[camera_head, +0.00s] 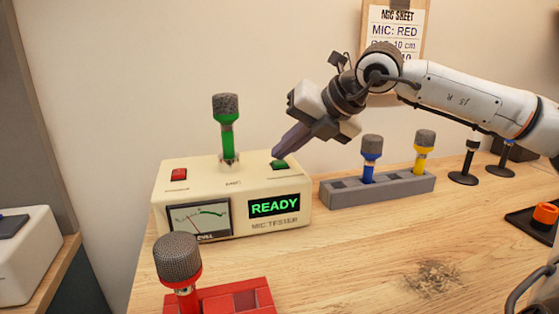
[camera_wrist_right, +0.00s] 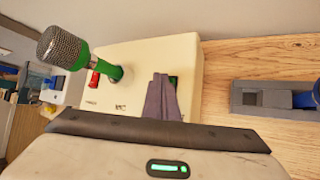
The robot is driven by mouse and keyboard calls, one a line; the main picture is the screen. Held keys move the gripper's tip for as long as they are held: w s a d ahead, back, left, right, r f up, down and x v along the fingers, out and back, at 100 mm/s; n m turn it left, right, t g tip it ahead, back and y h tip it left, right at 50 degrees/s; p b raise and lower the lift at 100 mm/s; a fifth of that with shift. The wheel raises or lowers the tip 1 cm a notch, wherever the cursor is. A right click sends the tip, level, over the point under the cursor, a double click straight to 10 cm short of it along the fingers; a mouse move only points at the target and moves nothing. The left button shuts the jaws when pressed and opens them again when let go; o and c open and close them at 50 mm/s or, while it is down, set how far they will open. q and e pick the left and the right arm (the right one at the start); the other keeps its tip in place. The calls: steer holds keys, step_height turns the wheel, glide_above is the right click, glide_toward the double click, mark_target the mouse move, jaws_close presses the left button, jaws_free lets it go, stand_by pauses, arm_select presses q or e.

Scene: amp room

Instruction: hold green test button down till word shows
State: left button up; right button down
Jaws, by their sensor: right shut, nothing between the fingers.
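The cream mic tester (camera_head: 235,195) stands on the wooden table. Its display (camera_head: 274,206) reads READY in green letters. The green test button (camera_head: 279,164) is on its top at the right, and in the right wrist view only a sliver of it (camera_wrist_right: 173,81) shows behind my fingers. A green microphone (camera_head: 227,128) stands upright in the tester's top socket. My right gripper (camera_head: 277,154) is shut and empty, its fingertips at the green button; I cannot tell how far the button is pressed. My left gripper is not in view.
A red button (camera_head: 178,175) and a needle meter (camera_head: 200,219) are on the tester. A grey rack (camera_head: 400,188) holds blue (camera_head: 371,150) and yellow (camera_head: 424,148) microphones.

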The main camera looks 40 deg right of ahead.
mark_target(284, 164)
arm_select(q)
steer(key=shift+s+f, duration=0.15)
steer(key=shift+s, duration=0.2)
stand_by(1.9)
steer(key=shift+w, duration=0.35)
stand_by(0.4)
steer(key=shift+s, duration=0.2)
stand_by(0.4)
arm_select(e)
steer(key=shift+r+p, duration=0.75)
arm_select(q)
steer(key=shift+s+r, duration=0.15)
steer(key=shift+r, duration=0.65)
arm_select(e)
steer(key=shift+r, duration=0.15)
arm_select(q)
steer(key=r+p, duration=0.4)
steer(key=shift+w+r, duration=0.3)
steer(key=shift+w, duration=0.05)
arm_select(e)
step_height(284, 164, up, 5)
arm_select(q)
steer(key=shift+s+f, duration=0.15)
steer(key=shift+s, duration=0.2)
